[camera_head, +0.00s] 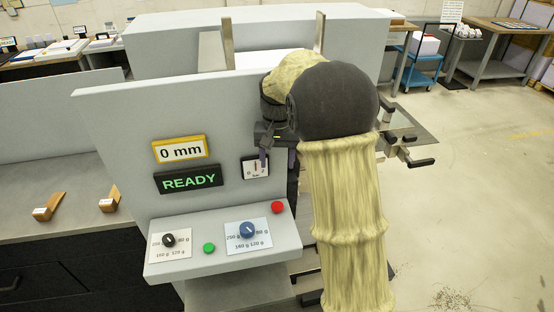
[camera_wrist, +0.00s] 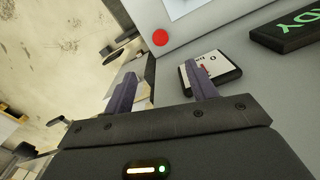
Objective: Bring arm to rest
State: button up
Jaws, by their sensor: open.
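My gripper (camera_wrist: 162,88) is open and empty in the wrist view, its two purple-grey fingers apart. In the head view my gripper (camera_head: 263,150) shows only partly, beside the small gauge, with my sleeved arm in front of the machine. The small white gauge (camera_head: 256,168) with a red needle is on the grey machine's front panel (camera_head: 125,125). The gauge also shows in the wrist view (camera_wrist: 217,67), just behind one finger. I cannot tell whether the finger touches it.
A sloped console holds a green button (camera_head: 209,248), a red button (camera_head: 278,207), a black knob (camera_head: 169,240) and a blue knob (camera_head: 247,230). Displays read "0 mm" (camera_head: 180,150) and "READY" (camera_head: 188,179). Black-handled levers (camera_head: 420,163) stand right of my arm. Open floor (camera_head: 480,200) lies further right.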

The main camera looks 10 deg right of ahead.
dwell(0.4)
jog(key=s+f+n+t, duration=0.1)
jog(key=s+f, duration=0.2)
jog(key=s, duration=0.7)
jog(key=s+d+f+n+t, duration=0.1)
jog(key=s+f+n, duration=0.1)
jog(key=s, duration=0.9)
jog(key=shift+s+d+f+t, duration=0.2)
jog(key=shift+f+t, duration=0.1)
jog(key=shift+f, duration=0.25)
